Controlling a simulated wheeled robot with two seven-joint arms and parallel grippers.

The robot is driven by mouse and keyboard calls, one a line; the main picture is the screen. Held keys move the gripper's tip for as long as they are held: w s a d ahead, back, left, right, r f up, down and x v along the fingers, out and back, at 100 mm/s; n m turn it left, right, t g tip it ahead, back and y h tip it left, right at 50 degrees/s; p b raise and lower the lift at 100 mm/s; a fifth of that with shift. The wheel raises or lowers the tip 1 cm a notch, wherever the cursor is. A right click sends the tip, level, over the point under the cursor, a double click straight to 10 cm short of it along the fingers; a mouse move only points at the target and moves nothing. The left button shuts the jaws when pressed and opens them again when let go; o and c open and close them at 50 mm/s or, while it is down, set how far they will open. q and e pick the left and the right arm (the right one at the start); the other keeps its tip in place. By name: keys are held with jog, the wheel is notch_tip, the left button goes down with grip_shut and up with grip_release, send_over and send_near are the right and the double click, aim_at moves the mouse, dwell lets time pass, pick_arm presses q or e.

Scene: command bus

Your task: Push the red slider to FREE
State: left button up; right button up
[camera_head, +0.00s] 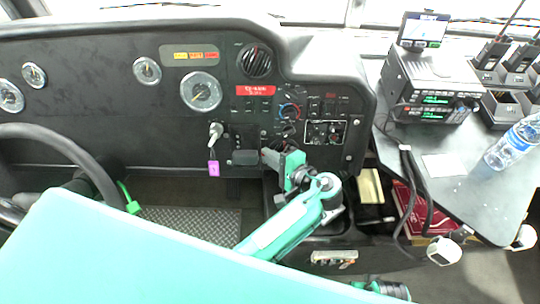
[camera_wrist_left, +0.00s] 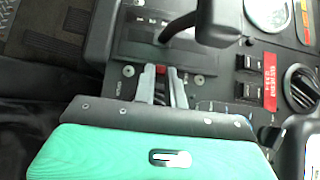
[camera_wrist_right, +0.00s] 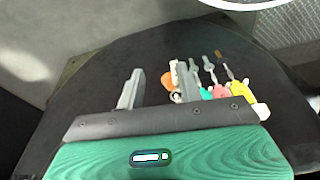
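The red slider (camera_wrist_left: 161,70) is a small red block on the dark dash panel in the left wrist view. My left gripper (camera_wrist_left: 162,78) has one fingertip on each side of it, with a narrow gap between the fingers; whether they touch it I cannot tell. In the head view my left gripper (camera_head: 268,158) is at the lower middle of the panel, and its fingers hide the slider there. The slider's printed labels are too small to read. My right gripper (camera_wrist_right: 158,78) is open and empty above a dark surface in the right wrist view.
A dark handle (camera_wrist_left: 195,25) juts out just beyond the slider. A key with a purple tag (camera_head: 214,168) hangs to the left. The steering wheel (camera_head: 75,150) is at far left. Several colourful tools (camera_wrist_right: 215,85) lie near my right gripper.

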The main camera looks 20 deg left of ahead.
pick_arm(q)
grip_shut()
